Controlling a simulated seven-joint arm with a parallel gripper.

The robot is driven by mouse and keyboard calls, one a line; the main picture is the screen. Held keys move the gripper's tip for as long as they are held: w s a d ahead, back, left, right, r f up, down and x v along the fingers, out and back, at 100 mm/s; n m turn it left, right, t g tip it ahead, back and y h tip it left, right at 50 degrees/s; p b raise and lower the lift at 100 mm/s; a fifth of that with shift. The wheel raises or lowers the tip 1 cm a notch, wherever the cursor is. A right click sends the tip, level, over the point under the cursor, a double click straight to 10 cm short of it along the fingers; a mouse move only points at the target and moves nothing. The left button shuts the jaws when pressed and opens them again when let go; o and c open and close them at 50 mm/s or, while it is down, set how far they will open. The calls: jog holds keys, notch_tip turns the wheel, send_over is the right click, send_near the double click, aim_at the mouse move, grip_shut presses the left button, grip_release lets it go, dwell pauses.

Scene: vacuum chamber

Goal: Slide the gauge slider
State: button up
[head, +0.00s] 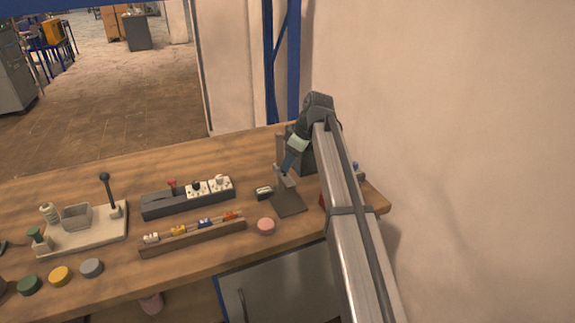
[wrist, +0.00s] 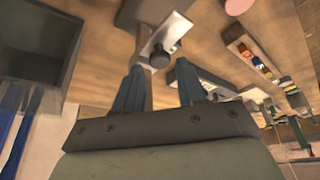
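The gauge appears to be the device near the table's right end, with a dark flat base (head: 289,204) and a pale metal plate (head: 285,181) behind it. In the wrist view the pale plate (wrist: 170,33) carries a round dark knob (wrist: 159,57), which seems to be the slider's handle. My gripper (head: 288,164) reaches down over this device from behind. In the wrist view my gripper (wrist: 160,70) has its two blue fingers apart, with the knob just beyond and between the tips. I cannot tell whether either finger touches it. In the head view the knob is hidden.
A dark switch box (head: 188,205) and a wooden rack (head: 192,237) lie further left. A dark box (wrist: 38,40) fills the wrist view's upper left.

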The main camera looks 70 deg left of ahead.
aim_at(286, 175)
jog(key=shift+x, duration=1.2)
grip_shut()
